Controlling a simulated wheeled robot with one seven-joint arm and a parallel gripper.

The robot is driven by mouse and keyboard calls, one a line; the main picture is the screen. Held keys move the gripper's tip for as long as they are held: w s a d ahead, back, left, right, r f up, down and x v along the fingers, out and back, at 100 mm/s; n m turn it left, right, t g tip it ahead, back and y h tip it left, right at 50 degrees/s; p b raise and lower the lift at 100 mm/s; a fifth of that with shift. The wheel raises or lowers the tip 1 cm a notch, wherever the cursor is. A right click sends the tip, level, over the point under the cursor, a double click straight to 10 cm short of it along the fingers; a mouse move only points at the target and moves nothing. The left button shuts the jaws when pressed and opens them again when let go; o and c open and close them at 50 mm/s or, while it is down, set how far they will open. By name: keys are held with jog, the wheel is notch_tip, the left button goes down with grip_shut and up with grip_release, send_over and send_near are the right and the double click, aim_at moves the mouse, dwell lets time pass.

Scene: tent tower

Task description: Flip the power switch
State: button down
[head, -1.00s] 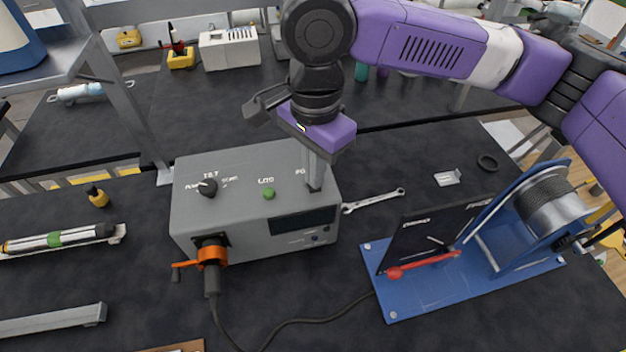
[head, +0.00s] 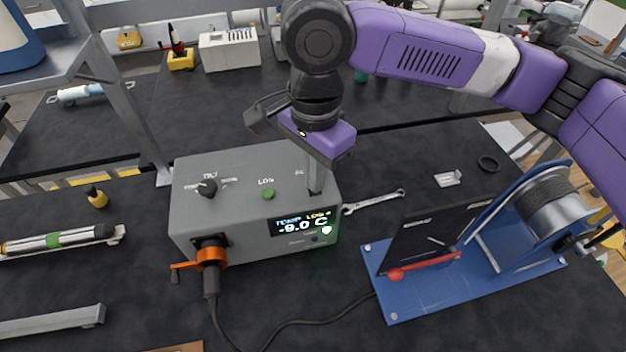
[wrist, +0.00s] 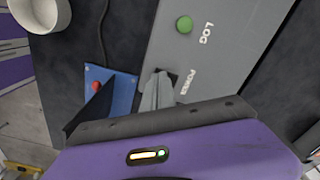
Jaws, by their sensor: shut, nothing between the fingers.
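The grey control box (head: 235,215) stands on the black bench, with a dark knob (head: 207,187) and a green LOG button (head: 268,194) on top. Its front display (head: 303,222) is lit and reads "-9.0 C", with a bright green-white light (head: 327,230) below it. My gripper (head: 316,190) is shut and points down at the right end of the box top. In the wrist view its fingertips (wrist: 158,92) are at the POWER label on the grey box top (wrist: 215,60). The power switch itself is hidden behind the fingers. The green button (wrist: 184,24) also shows there.
An orange connector (head: 211,256) with a black cable is on the box front. A wrench (head: 374,201) lies right of the box. A blue-based winch stand (head: 400,307) with a red lever stands further right. A metal post (head: 125,95) rises at the back left.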

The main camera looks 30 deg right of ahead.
notch_tip(320, 180, up, 7)
jog(key=p, duration=0.7)
dwell(0.6)
